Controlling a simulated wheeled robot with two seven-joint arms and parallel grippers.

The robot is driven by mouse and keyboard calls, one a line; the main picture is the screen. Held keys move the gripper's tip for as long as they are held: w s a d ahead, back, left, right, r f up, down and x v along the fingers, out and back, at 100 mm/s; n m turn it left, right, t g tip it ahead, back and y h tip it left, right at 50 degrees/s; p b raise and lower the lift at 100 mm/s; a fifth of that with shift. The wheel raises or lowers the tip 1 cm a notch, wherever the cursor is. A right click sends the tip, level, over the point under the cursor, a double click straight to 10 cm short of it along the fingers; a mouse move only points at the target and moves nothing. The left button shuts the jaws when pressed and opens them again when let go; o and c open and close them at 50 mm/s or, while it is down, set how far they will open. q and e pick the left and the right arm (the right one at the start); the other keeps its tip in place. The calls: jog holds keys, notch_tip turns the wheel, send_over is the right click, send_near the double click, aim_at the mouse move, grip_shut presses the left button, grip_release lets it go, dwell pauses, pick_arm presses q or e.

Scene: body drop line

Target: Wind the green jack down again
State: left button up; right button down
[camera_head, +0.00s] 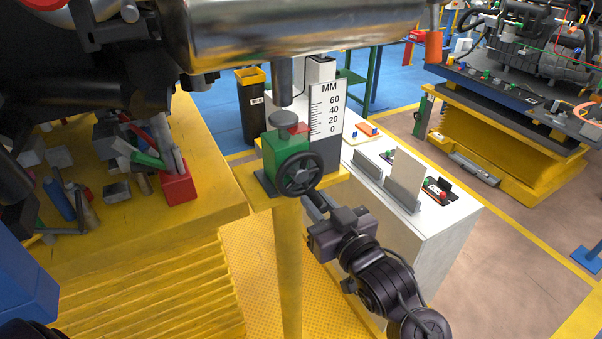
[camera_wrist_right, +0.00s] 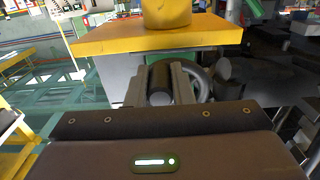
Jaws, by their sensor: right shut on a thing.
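The green jack (camera_head: 286,157) stands on a small yellow shelf (camera_head: 325,186) on a post. Its grey round pad (camera_head: 285,117) is just under a hanging grey rod (camera_head: 282,82); I cannot tell whether they touch. A red piece (camera_head: 299,130) on the jack is near the low end of the white MM scale (camera_head: 328,108). The black handwheel (camera_head: 301,158) faces me. My right gripper (camera_head: 315,203) reaches up from below to the wheel's lower rim. In the right wrist view its fingers are shut on a dark round handle (camera_wrist_right: 160,83), beside the wheel (camera_wrist_right: 203,82). My left gripper is not in view.
A shiny metal cylinder (camera_head: 300,30) hangs over the jack. A yellow bench (camera_head: 200,205) with a red block (camera_head: 178,187) and loose tools is at left. Open floor lies farther right.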

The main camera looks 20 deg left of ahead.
aim_at(319, 175)
jog(key=shift+w+d+r, duration=0.15)
jog(key=shift+w+r, duration=0.05)
jog(key=shift+r, duration=0.3)
jog(key=shift+w+d+r, duration=0.1)
jog(key=shift+w+r, duration=0.1)
jog(key=shift+r, duration=0.25)
jog(key=shift+w+d+f, duration=0.1)
jog(key=shift+w+f, duration=0.05)
jog(key=shift+r+p, duration=0.25)
jog(key=shift+p, duration=0.15)
jog(key=shift+w+d+r+p, duration=0.15)
jog(key=shift+w+r+p, duration=0.05)
jog(key=shift+r+p, duration=0.25)
jog(key=shift+w+d+r+p, duration=0.15)
jog(key=shift+w+r+p, duration=0.05)
jog(key=shift+r+p, duration=0.25)
jog(key=shift+f, duration=0.1)
jog(key=shift+f+y, duration=0.1)
jog(key=shift+y, duration=0.2)
